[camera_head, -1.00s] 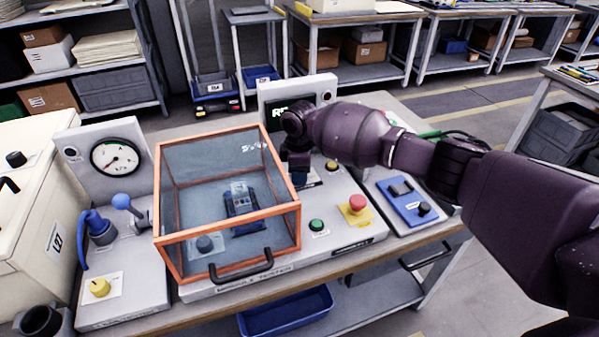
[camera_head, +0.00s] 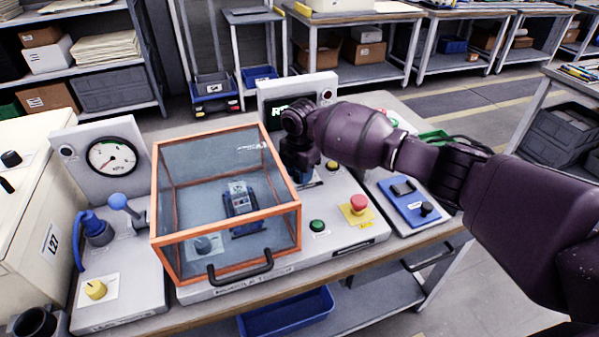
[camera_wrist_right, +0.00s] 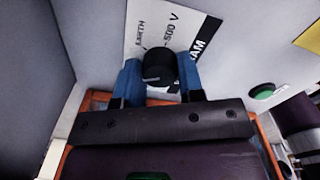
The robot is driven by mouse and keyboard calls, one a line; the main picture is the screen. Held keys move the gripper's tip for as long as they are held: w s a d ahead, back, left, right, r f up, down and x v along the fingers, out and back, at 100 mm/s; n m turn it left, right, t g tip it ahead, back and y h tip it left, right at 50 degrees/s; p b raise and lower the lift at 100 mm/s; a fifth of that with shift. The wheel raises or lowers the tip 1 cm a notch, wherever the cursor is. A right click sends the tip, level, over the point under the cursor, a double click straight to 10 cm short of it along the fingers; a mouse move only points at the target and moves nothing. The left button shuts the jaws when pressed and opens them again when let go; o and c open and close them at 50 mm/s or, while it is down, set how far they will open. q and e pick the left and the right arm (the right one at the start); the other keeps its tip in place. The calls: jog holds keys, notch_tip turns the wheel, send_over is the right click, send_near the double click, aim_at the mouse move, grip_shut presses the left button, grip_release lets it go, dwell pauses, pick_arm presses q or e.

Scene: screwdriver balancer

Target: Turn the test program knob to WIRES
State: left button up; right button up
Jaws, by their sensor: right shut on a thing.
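The test program knob (camera_wrist_right: 159,68) is a round black knob in the right wrist view. It stands on a white label plate (camera_wrist_right: 180,22) that reads EARTH and 500 V; the rest of the lettering is partly hidden. My right gripper (camera_wrist_right: 160,78) is shut on the knob, with one blue finger on each side of it. In the head view my right gripper (camera_head: 303,170) reaches down behind the orange-framed box, and my wrist hides the knob. Which position the knob points to cannot be told. My left gripper is not in view.
A clear box with an orange frame (camera_head: 226,240) stands just left of my right gripper. A green button (camera_head: 318,225) and a red emergency button (camera_head: 357,202) are in front. A display panel (camera_head: 298,98) stands behind. A blue switch unit (camera_head: 408,200) lies to the right.

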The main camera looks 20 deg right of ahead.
jog(key=shift+n, duration=0.4)
jog(key=o, duration=0.9)
notch_tip(320, 180, up, 11)
jog(key=shift+f+p, duration=0.1)
jog(key=shift+p, duration=0.65)
